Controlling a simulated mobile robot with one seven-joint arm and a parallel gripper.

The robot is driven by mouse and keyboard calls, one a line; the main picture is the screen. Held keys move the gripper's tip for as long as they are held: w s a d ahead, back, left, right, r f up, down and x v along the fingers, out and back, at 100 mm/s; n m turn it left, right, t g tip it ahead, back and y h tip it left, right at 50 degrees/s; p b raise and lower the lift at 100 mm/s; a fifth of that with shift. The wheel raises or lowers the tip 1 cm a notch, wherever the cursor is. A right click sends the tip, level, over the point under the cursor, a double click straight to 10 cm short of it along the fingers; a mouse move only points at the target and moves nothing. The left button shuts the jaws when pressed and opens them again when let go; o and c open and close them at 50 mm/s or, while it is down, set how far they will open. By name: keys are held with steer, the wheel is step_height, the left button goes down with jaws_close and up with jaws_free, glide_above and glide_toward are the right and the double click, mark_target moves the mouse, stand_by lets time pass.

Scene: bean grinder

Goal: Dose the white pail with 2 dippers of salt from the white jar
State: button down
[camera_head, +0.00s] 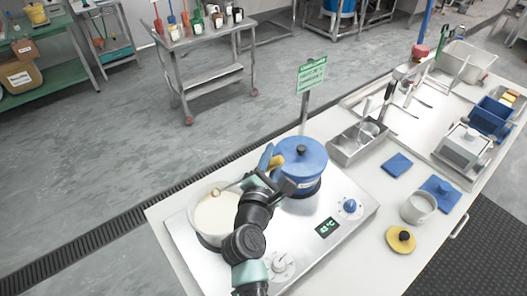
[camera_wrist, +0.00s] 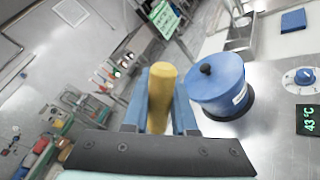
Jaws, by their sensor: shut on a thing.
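My gripper (camera_head: 268,168) is over the hotplate, between a white round vessel and a blue lidded pot. It is shut on a yellow handle (camera_wrist: 160,95), which stands between the two blue fingers in the wrist view. The white vessel (camera_head: 204,238) stands on the left of the hotplate with pale contents. A small tan round end on a thin rod (camera_head: 218,192) shows at its rim, probably the dipper; I cannot tell whether it holds salt. A white mug-like container (camera_head: 418,208) stands open on the right. I cannot tell which vessel is the pail and which the jar.
The blue pot (camera_head: 301,168) has its lid on, close right of my gripper. The hotplate display (camera_head: 328,228) reads 43 °C. A yellow lid (camera_head: 400,240) and blue pads (camera_head: 397,164) lie on the counter. A steel bin (camera_head: 350,148) with utensils stands behind.

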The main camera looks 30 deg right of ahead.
steer(key=s+d+f+m+y+b, duration=0.1)
steer(key=s+d+f+m+b, duration=0.1)
steer(key=f, duration=0.5)
steer(key=shift+s+d+m+b, duration=0.15)
steer(key=shift+d+m+b, duration=0.65)
steer(key=shift+m, duration=0.5)
steer(key=shift+a, duration=0.15)
